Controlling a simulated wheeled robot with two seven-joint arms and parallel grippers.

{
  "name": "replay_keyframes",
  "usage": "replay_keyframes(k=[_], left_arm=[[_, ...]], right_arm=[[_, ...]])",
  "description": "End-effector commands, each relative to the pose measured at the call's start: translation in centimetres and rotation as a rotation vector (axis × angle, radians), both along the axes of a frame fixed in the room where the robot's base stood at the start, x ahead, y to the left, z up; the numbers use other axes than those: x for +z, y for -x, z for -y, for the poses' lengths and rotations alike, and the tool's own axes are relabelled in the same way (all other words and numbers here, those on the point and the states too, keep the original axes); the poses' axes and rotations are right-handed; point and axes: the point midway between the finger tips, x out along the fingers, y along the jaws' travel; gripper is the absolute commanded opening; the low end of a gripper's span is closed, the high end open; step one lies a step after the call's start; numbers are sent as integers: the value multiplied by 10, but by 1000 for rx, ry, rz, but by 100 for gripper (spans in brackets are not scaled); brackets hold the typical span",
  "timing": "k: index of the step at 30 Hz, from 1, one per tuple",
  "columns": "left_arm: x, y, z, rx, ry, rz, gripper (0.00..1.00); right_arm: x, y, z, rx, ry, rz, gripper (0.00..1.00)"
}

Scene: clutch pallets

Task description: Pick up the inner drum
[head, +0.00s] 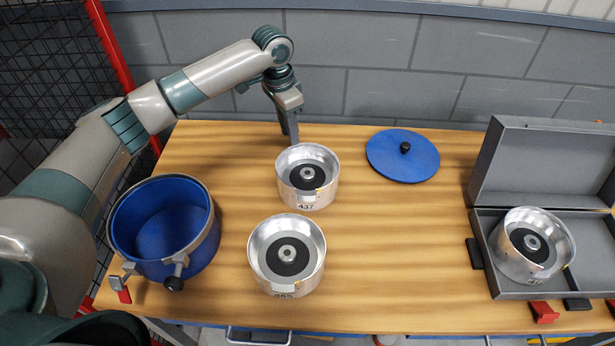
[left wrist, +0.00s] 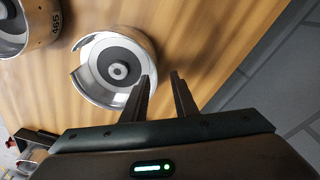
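Three silver drums with dark ring-shaped centres are in the head view. The drum marked 437 (head: 307,199) stands at the back middle of the table, and the drum marked 465 (head: 287,287) stands in front of it. The third drum (head: 517,265) sits in the grey case. My left gripper (head: 291,138) points down at the back rim of drum 437. In the left wrist view the gripper (left wrist: 162,74) is open, with one finger overlapping the edge of drum 437 (left wrist: 85,82) and the other outside it. Whether the finger touches is unclear. My right gripper is out of view.
A blue pot (head: 206,245) with clamps stands at the left of the wooden table (head: 390,260). A blue lid (head: 383,158) with a black knob lies at the back. The open grey case (head: 535,160) is at the right. A grey block wall runs behind. The table's middle right is clear.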

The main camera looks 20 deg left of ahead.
Motion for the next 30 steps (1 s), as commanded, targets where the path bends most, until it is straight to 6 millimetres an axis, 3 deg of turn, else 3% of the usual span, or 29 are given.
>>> replay_keyframes(k=[16,23,30], left_arm=[[-10,1,2,-1,0,-3,26],[-34,6,6,0,-1,-4,26],[-56,3,7,-2,-1,-1,26]], right_arm=[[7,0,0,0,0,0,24],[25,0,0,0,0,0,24],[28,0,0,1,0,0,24]])
